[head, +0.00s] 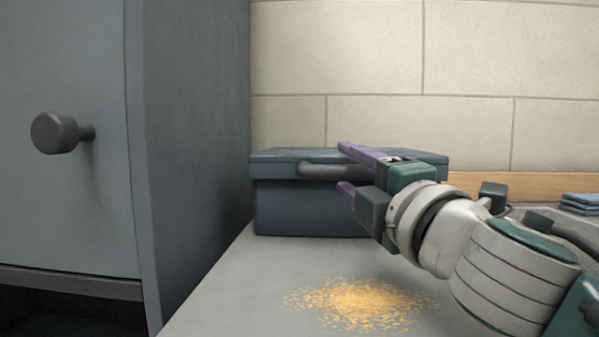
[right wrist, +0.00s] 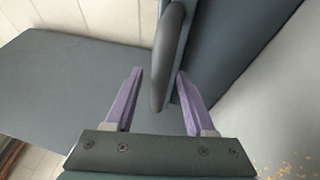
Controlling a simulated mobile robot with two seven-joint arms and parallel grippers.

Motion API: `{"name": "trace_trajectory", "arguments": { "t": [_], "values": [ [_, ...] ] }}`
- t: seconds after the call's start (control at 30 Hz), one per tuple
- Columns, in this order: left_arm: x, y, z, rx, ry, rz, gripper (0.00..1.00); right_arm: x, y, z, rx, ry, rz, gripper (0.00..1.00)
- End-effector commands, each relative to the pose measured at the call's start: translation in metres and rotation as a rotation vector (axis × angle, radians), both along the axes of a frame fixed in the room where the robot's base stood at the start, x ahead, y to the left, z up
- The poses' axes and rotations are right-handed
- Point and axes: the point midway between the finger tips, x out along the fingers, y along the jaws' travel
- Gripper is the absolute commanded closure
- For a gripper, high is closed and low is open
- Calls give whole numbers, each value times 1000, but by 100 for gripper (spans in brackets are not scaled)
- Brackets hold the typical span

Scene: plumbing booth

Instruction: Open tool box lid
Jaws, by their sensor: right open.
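The tool box (head: 310,210) is dark blue-grey and stands against the tiled wall. Its lid (head: 280,156) lies shut, and a dark bar handle (head: 318,171) runs along the lid's front. My right gripper (head: 342,168) comes in from the right and is open, with its purple fingers at the handle, one above it and one below. In the right wrist view the handle (right wrist: 168,55) reaches down between the two open fingers of the gripper (right wrist: 160,72). Gaps show on both sides. The lid top (right wrist: 70,85) lies at left there. My left gripper is out of view.
A tall grey cabinet (head: 195,130) with a round knob (head: 57,133) stands close left of the box. Orange shavings (head: 360,302) lie on the grey counter (head: 235,295) in front. Folded blue cloths (head: 580,202) lie at far right.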

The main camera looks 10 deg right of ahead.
Motion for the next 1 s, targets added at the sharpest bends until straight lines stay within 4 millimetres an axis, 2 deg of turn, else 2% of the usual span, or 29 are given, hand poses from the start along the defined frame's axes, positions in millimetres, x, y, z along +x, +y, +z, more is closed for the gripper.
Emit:
{"name": "trace_trajectory", "arguments": {
  "t": [0.07, 0.57, 1.0],
  "values": [
    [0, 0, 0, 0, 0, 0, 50, 0, 0, 0, 0, 0, 0, 45],
    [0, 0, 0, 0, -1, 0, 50, 0, 0, 0, 0, 1, -1, 100],
    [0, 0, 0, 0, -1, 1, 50, 0, 0, -1, 0, 1, -1, 100]
  ]
}}
